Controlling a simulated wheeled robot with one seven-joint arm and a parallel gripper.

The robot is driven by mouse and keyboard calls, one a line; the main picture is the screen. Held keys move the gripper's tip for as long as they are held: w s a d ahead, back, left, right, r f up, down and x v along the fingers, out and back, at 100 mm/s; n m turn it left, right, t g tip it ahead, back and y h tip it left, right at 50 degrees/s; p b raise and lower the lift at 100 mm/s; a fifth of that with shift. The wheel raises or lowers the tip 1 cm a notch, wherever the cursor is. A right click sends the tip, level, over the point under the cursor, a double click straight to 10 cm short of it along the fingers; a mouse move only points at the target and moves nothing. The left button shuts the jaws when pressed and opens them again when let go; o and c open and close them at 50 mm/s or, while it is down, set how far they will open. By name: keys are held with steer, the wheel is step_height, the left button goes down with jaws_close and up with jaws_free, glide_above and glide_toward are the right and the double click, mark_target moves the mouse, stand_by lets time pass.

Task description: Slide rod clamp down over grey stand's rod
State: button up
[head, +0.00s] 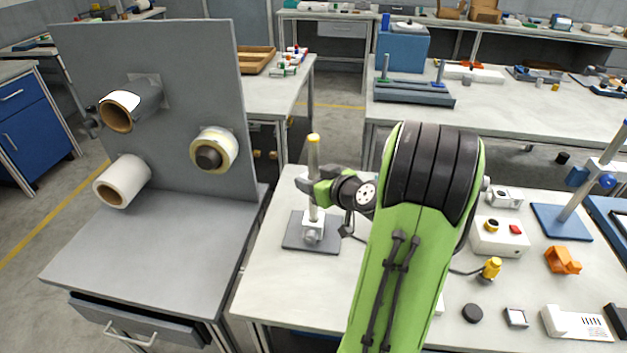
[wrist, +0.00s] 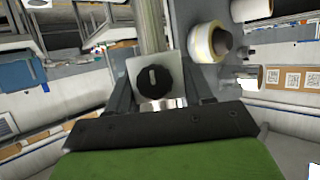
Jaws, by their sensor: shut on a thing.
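The grey stand (head: 298,237) stands on the bench left of my arm, with a dark base plate and an upright rod (head: 314,156) tipped in yellow. A pale block sits at the rod's foot. My gripper (head: 312,187) is at the rod, partway down it. In the wrist view, my gripper (wrist: 157,98) is shut on the rod clamp (wrist: 135,69), a pale metal block with a black knob. The rod (wrist: 149,27) shows beyond the clamp, in line with it. The clamp hides whether the rod passes through its bore. In the head view, the fingers largely hide the clamp.
A grey panel (head: 185,60) with reels rises at the left. On the bench right of my arm are a button box (head: 498,240), an orange part (head: 562,261) and a blue-based stand (head: 560,222). The bench front left of my arm is clear.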

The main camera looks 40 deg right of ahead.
mark_target(317, 212)
steer(key=shift+f, duration=0.2)
steer(key=shift+f+b, duration=2.45)
steer(key=shift+b, duration=0.55)
steer(key=shift+f+b, duration=1.6)
steer(key=shift+f, duration=0.9)
steer(key=o, duration=1.3)
steer(key=shift+s, duration=0.1)
